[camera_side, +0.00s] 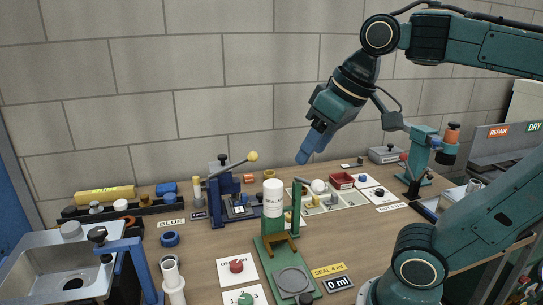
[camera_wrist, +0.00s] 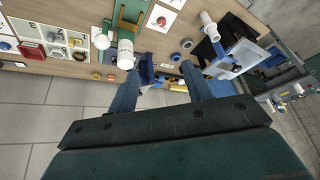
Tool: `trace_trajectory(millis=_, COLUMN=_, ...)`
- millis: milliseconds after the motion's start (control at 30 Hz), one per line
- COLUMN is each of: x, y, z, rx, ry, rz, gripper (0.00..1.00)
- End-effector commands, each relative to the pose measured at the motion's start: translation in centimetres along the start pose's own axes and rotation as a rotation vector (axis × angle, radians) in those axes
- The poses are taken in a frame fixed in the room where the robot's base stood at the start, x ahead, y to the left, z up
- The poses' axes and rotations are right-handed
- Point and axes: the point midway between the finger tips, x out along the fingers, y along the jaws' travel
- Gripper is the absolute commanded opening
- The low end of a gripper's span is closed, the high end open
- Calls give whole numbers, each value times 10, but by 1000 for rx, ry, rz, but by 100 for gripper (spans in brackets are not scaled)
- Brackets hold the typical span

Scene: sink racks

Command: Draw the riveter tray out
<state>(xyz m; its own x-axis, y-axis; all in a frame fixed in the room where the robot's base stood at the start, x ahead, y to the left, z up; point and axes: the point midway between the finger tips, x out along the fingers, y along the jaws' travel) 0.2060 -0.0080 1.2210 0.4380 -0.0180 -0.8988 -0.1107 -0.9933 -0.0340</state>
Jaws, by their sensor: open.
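A blue lever press (camera_side: 222,195) with a yellow knob stands left of centre near the wall, with a small tray-like base part (camera_side: 241,209) at its front right. I take this press for the riveter, but its label is too small to read. The blue press also shows in the wrist view (camera_wrist: 147,70), partly beside a finger. My gripper (camera_side: 306,153) is high above the bench, right of the press and well apart from it. In the wrist view, its two blue fingers (camera_wrist: 161,88) are spread wide with nothing between them.
A green stand with a white sealant cartridge (camera_side: 273,198) rises in front of the press on its right. A metal sink (camera_side: 40,265) is at the left. A compartment tray (camera_side: 345,200) and a teal tool stand (camera_side: 417,160) are to the right. The air around my gripper is clear.

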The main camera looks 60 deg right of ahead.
Motion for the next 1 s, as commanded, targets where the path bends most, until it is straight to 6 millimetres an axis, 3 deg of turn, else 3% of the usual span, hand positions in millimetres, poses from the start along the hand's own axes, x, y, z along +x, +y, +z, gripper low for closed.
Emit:
trace_trajectory(millis=467, x=-7, y=29, z=-110, rx=343, ry=-102, rz=69, gripper=50)
trace_trajectory(millis=767, x=8, y=62, z=-176, rx=576, ry=-160, rz=121, gripper=50)
trace_trajectory(millis=1000, x=30, y=98, z=-219, rx=764, ry=-207, rz=167, gripper=50)
